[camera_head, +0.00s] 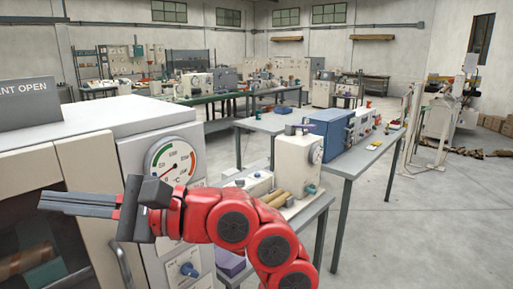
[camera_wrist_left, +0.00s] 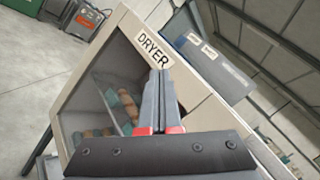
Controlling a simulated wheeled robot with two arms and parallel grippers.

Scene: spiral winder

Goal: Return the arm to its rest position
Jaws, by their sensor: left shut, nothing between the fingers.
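My left gripper (camera_head: 48,202) is at the end of a red arm that rises from the lower middle of the head view. It points left, in front of a cream dryer (camera_head: 110,118). Its two dark fingers are together and hold nothing. In the left wrist view, the shut fingers (camera_wrist_left: 161,76) point towards the dryer's labelled front (camera_wrist_left: 197,87). Brown and teal items (camera_wrist_left: 125,105) show behind the dryer's window. I cannot tell whether the fingers touch the dryer. My right gripper is in neither view.
The dryer has a round gauge (camera_head: 171,163) and a knob (camera_head: 189,269). Right of my arm, a cream machine with gold rollers (camera_head: 299,160) and a blue box-shaped machine (camera_head: 335,135) stand on benches. Open concrete floor (camera_head: 440,215) lies at the right.

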